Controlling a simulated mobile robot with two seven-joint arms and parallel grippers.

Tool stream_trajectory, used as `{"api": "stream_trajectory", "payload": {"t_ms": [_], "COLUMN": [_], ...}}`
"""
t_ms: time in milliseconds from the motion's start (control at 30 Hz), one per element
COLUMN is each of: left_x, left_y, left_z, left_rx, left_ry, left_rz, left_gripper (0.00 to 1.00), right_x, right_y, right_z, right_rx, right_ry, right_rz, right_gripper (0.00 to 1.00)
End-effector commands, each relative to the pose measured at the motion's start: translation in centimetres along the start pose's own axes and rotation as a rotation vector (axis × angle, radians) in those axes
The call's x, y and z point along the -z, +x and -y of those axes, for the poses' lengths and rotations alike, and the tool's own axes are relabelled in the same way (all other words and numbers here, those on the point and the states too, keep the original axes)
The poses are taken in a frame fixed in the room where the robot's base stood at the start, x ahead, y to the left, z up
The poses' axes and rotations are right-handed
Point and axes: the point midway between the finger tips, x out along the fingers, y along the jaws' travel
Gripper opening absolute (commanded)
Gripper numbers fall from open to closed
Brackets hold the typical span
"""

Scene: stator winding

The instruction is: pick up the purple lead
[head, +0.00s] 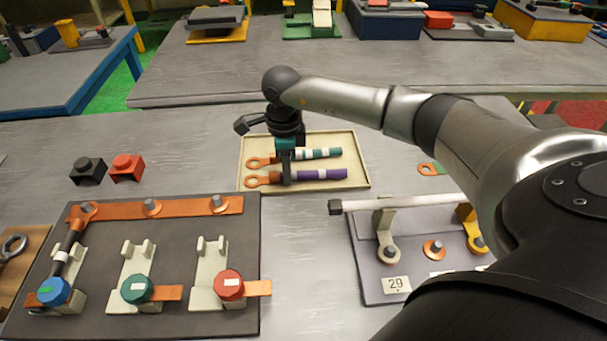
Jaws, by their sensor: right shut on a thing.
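The purple lead (325,174) lies in the cream tray (354,150), with its copper ring end toward the left. My right gripper (286,182) points down into the tray and is shut on the purple lead near its ring end. A teal lead (322,154) with white bands lies just behind the purple one in the same tray, partly hidden by the gripper. My left gripper is not in view.
A dark board (185,262) with posts, copper bars and blue, green and red caps stands at front left. A grey board (373,281) labelled 29 is at front right. Black (88,171) and red (127,167) blocks sit at left.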

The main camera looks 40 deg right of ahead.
Motion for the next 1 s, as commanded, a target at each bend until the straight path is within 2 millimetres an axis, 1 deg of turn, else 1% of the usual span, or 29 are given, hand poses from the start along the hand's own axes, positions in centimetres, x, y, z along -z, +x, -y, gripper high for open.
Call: {"api": "stream_trajectory", "payload": {"t_ms": [367,467,533,667,767,900,1000], "left_x": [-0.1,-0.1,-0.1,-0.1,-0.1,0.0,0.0], "left_y": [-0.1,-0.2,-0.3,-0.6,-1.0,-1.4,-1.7], "left_z": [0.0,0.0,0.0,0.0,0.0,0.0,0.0], "left_rx": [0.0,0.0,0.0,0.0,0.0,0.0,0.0], "left_ry": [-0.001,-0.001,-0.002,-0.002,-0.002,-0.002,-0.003], "left_rz": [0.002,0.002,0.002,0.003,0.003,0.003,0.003], "left_gripper": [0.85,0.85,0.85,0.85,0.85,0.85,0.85], "right_x": [0.0,0.0,-0.1,0.0,-0.1,-0.1,-0.1], "right_y": [-0.3,-1.0,-1.8,-4.3,-6.9,-11.2,-14.0], "right_z": [0.1,0.1,0.1,0.2,0.2,0.2,0.1], "right_rx": [0.002,0.003,0.003,0.005,0.007,0.007,0.006], "right_ry": [0.001,0.001,0.0,-0.001,-0.001,0.0,0.0], "right_rz": [0.001,0.002,0.003,0.003,0.005,0.005,0.003], "right_gripper": [0.0,0.0,0.0,0.0,0.0,0.0,0.0]}}
